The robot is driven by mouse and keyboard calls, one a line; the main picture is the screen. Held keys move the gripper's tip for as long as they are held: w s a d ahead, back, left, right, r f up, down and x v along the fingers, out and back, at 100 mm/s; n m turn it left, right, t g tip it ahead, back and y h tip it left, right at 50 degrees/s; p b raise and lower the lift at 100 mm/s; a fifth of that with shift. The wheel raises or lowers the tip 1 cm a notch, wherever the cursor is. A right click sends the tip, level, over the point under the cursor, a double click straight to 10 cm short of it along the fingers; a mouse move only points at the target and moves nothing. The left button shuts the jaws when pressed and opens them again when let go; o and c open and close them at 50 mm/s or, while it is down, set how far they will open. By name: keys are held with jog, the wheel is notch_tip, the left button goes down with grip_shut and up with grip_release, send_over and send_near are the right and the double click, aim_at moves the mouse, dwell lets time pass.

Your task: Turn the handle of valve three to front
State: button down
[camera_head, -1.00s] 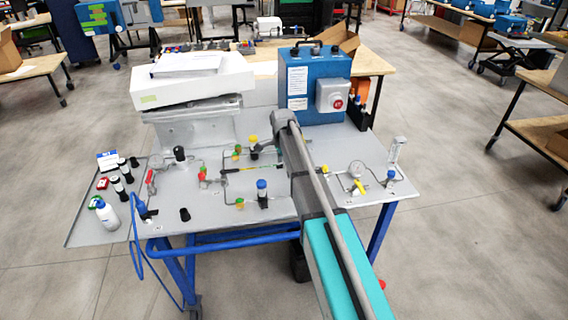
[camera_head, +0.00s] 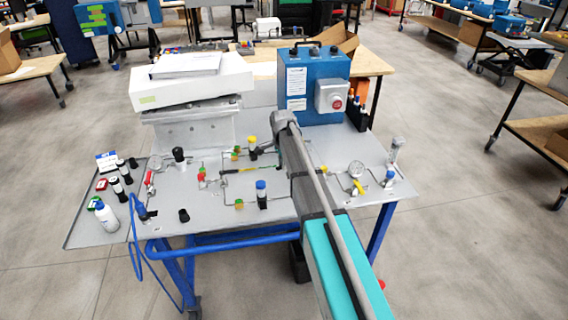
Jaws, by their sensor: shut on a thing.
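My gripper (camera_head: 267,147) shows small and dark at the far end of my arm, low over the middle of the grey panel (camera_head: 300,208). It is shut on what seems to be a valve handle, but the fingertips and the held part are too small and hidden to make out. A yellow-capped fitting (camera_head: 250,141) is just left of it. Other handles are a red one (camera_head: 149,178) at left and a yellow one (camera_head: 357,187) at right. No valve number is readable.
A blue box (camera_head: 312,75) with a red button stands behind my arm. A white box (camera_head: 190,85) sits on a grey block at the back left. A blue-capped upright part (camera_head: 261,190), gauges and thin pipes stand close around. A white bottle (camera_head: 106,217) is at left.

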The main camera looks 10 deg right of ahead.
jog(key=n, duration=0.2)
jog(key=s+n, duration=0.1)
jog(key=shift+s+d+n, duration=0.15)
jog(key=shift+n, duration=0.25)
jog(key=n, duration=0.2)
jog(key=s+n, duration=0.1)
jog(key=shift+d+n, duration=0.4)
jog(key=n, duration=0.1)
jog(key=d+n, duration=0.1)
jog(key=n, duration=0.1)
jog(key=shift+s+n, duration=0.2)
jog(key=shift+n, duration=0.1)
jog(key=shift+s+d+n, duration=0.1)
jog(key=shift+d+n, duration=0.2)
jog(key=shift+n, duration=0.55)
jog(key=shift+d+n, duration=0.25)
jog(key=shift+n, duration=0.6)
jog(key=c, duration=0.6)
grip_release()
jog(key=shift+d, duration=0.1)
